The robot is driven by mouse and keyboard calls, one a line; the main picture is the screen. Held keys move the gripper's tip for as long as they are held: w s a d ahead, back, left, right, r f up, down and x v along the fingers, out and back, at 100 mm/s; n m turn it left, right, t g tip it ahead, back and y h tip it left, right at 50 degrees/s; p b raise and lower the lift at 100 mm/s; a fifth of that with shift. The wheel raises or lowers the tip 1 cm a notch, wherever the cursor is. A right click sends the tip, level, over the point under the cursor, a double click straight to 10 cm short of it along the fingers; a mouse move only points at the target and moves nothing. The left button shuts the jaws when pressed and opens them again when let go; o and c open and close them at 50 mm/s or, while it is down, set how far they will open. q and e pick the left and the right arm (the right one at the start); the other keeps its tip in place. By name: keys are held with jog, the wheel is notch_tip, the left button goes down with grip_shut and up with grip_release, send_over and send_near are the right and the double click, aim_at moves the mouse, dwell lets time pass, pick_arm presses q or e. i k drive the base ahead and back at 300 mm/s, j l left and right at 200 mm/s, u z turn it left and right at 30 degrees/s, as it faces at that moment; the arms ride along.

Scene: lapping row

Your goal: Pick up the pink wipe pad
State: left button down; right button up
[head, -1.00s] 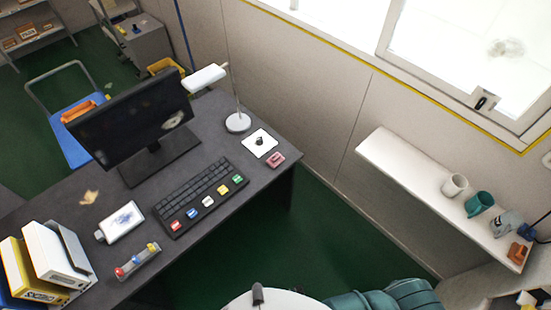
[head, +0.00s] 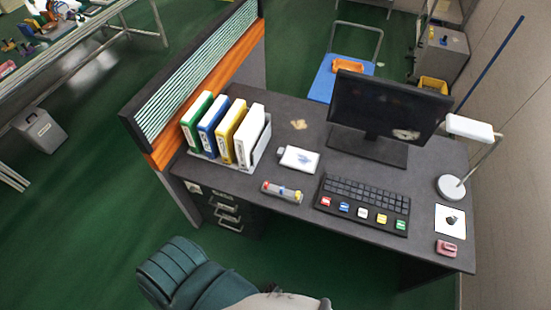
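A small pink pad (head: 446,248) lies on the dark grey desk (head: 285,225) near its front right corner. It sits just in front of a white square (head: 450,221) with a small dark object on it. The pad's upper face is in clear view, and nothing touches it. Neither of my grippers shows in the head view.
A teal padded seat (head: 190,275) is in front. Green floor is open at left.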

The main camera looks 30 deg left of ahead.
aim_at(444, 248)
jog(key=u, duration=0.35)
jog(key=z, duration=1.35)
